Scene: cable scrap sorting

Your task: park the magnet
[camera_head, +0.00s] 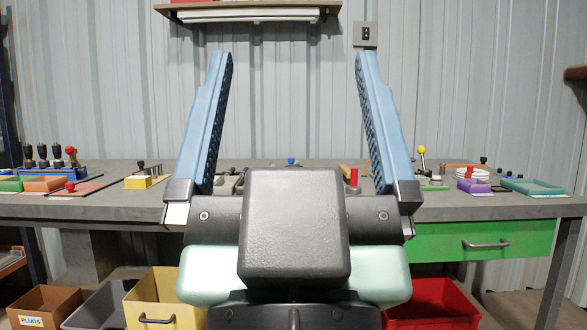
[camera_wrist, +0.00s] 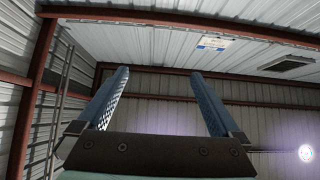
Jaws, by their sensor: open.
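My gripper (camera_head: 294,56) stands upright in front of the bench in the head view, its two blue fingers wide apart and nothing between them. In the wrist view my gripper (camera_wrist: 158,73) is also open and empty, pointing toward the upper wall and ceiling. I cannot tell for sure which thing is the magnet. The bench (camera_head: 105,208) carries many small items, and my gripper hides part of its middle. A red upright piece (camera_head: 353,178) shows between the fingers, near the right one. A small blue-topped item (camera_head: 291,162) shows farther back.
On the left of the bench are black-handled tools in a blue rack (camera_head: 94,168) and a red-knobbed lever (camera_head: 71,153). On the right are a yellow-knobbed lever (camera_head: 422,153), a purple block (camera_head: 474,186) and a green tray (camera_head: 533,187). Bins, including a yellow one (camera_head: 150,311), stand below.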

